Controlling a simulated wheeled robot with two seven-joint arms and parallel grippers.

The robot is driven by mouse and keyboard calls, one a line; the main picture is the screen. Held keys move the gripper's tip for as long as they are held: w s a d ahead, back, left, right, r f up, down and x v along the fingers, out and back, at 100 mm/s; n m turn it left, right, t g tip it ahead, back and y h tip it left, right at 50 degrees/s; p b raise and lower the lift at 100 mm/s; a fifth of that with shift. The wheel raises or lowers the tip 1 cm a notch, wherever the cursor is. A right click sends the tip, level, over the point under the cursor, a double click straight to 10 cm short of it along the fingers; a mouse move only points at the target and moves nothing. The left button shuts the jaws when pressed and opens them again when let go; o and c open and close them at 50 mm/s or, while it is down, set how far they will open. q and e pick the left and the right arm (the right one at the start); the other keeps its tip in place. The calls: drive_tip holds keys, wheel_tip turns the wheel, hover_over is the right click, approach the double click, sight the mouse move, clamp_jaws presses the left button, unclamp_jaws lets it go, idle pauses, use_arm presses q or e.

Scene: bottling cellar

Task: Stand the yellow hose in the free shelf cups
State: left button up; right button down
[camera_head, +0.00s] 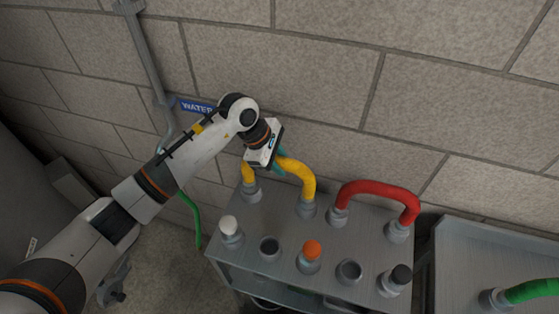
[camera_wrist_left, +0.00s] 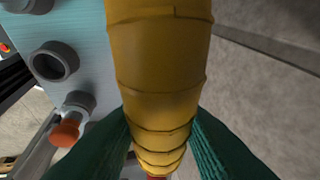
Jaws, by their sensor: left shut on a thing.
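The yellow hose (camera_head: 304,173) is bent in an arch at the back left of the grey shelf (camera_head: 285,224). Its two ends come down at two grey shelf cups, a left one (camera_head: 251,193) and a right one (camera_head: 306,209); I cannot tell how deep they sit. My left gripper (camera_head: 279,160) is shut on the hose near the top of the arch and hides part of it. In the left wrist view the hose (camera_wrist_left: 158,60) runs between the teal fingers. My right gripper is not in view.
A red hose (camera_head: 378,188) arches between two cups at the back right. The front row has white (camera_head: 229,225), orange (camera_head: 312,249) and black (camera_head: 401,274) stoppers, with empty cups (camera_head: 269,247) (camera_head: 348,271) between them. A green hose (camera_head: 530,291) lies right. The wall is close behind.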

use_arm(q)
drive_tip(key=shift+f+b, duration=0.35)
drive_tip(key=shift+b, duration=0.25)
idle(0.7)
drive_tip(key=o, duration=1)
drive_tip(key=shift+o, duration=0.2)
drive_tip(key=shift+f, duration=0.1)
drive_tip(key=b+v, duration=0.3)
drive_tip(key=v, duration=0.9)
drive_tip(key=shift+a, duration=0.1)
